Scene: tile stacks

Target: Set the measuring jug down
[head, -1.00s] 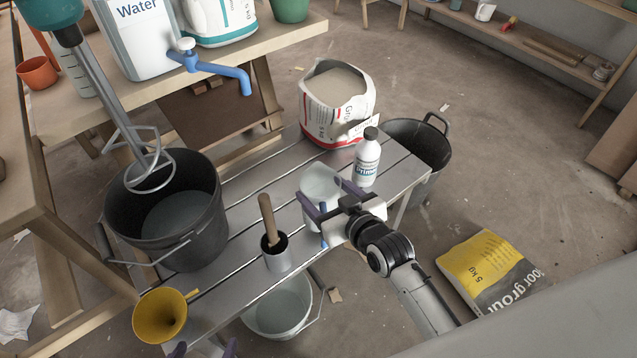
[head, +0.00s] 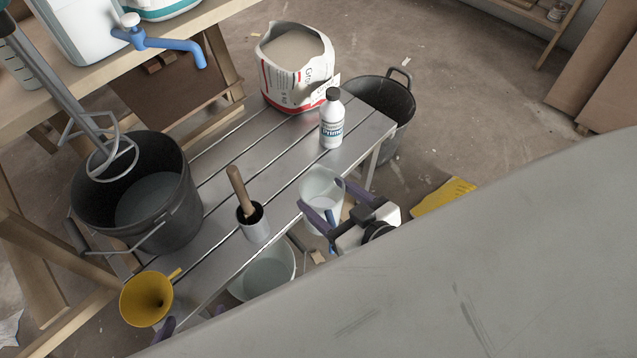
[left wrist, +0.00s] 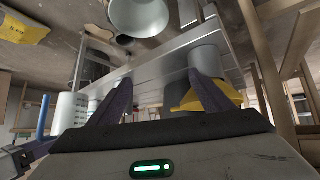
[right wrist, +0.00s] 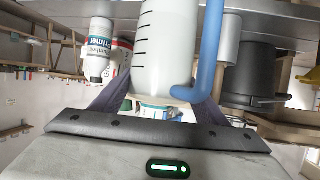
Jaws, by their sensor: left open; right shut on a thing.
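The measuring jug (head: 322,187) is translucent white with a blue handle. It is upright near the front edge of the slatted grey bench (head: 290,140); I cannot tell whether its base touches anything. My right gripper (head: 328,212) is shut on it. In the right wrist view the jug (right wrist: 160,45) shows dark scale marks, with its blue handle (right wrist: 208,60) to the right. My left gripper (left wrist: 160,100) is open and empty, low by the bench's front edge; only a fingertip shows at the bottom of the head view. The jug (left wrist: 70,110) also shows left of it.
A primer bottle (head: 332,120) and an open grout bag (head: 295,65) stand at the bench's far end. A metal cup (head: 254,224) with a wooden-handled tool, a black bucket (head: 180,200) and a yellow funnel (head: 145,300) are nearer. A pale bucket (head: 268,275) is below the front edge.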

